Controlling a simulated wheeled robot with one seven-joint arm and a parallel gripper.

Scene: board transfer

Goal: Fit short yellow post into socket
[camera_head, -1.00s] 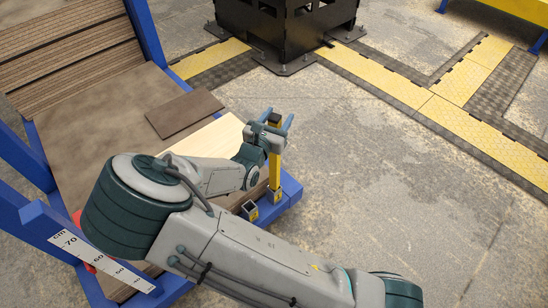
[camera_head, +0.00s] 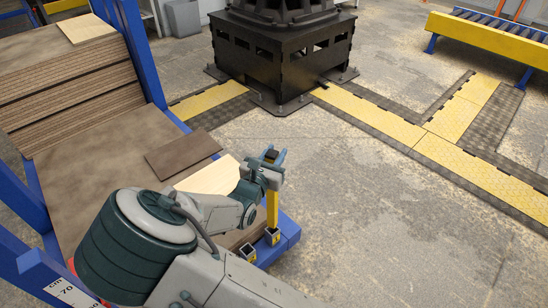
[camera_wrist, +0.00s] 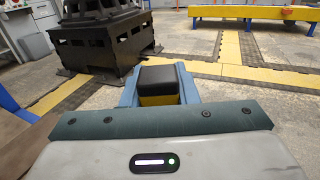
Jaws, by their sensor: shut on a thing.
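The short yellow post (camera_head: 272,208) stands upright with a black cap, which also shows from above in the wrist view (camera_wrist: 158,79). My gripper (camera_head: 270,158) is shut on it near its top, with blue fingers on both sides. The post's lower end meets a small grey and yellow socket (camera_head: 272,236) at the corner of the blue cart frame (camera_head: 288,227). I cannot tell how deep the end sits in it. A second similar socket (camera_head: 248,253) is just left and nearer, with an open top.
A pale board (camera_head: 211,178) and a brown board (camera_head: 183,153) lie on the cart beside my arm. Stacked boards (camera_head: 75,85) stand at the left by blue uprights. A black pedestal (camera_head: 282,60) stands behind. Open concrete floor lies to the right.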

